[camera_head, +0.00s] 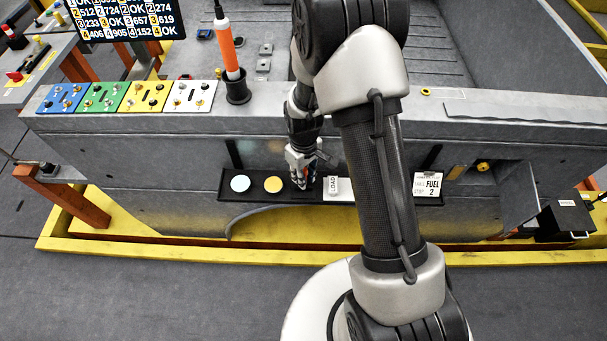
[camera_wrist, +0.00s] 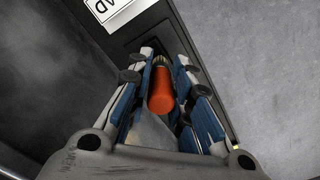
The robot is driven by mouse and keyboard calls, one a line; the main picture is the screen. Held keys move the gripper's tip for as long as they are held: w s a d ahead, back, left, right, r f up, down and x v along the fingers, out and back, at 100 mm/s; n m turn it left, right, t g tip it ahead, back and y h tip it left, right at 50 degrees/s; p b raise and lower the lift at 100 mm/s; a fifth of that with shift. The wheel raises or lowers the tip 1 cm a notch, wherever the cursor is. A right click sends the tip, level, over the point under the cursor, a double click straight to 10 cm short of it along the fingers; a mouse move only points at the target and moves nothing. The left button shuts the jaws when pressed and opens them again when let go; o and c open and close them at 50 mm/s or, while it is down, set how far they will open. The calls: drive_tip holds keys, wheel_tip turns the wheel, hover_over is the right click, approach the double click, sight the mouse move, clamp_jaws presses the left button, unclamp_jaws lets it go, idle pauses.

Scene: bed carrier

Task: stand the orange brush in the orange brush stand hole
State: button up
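An orange-handled brush with a metal collar (camera_wrist: 160,92) shows in the wrist view between my fingers. Its far end meets a dark square area on the black shelf; whether it sits in a hole there is not clear. My gripper (camera_wrist: 167,62) is around the brush, fingers apart, with small gaps seeming to show beside it. In the head view my gripper (camera_head: 303,180) points down at the black shelf (camera_head: 215,187) on the machine's front, hiding most of the brush. A separate orange and white stick (camera_head: 228,48) stands upright in a dark cup (camera_head: 238,90) on the ledge.
Coloured switch panels (camera_head: 103,97) line the ledge at left. A FUEL card (camera_head: 427,184) hangs farther right.

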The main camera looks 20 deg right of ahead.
drive_tip(key=shift+o, duration=1.3)
drive_tip(key=shift+f, duration=0.25)
wheel_tip(320, 180, up, 24)
drive_tip(key=s+m+p, duration=0.1)
drive_tip(key=s+p, duration=0.1)
drive_tip(key=p, duration=0.3)
drive_tip(key=s+r+m+t, duration=0.2)
drive_tip(key=s+r+t, duration=0.1)
drive_tip(key=s+r, duration=0.8)
drive_tip(key=s+r+m+t+b, duration=0.1)
drive_tip(key=s+r+m, duration=0.1)
drive_tip(key=s, duration=0.6)
drive_tip(key=shift+s+t, duration=0.2)
drive_tip(key=shift+t, duration=0.1)
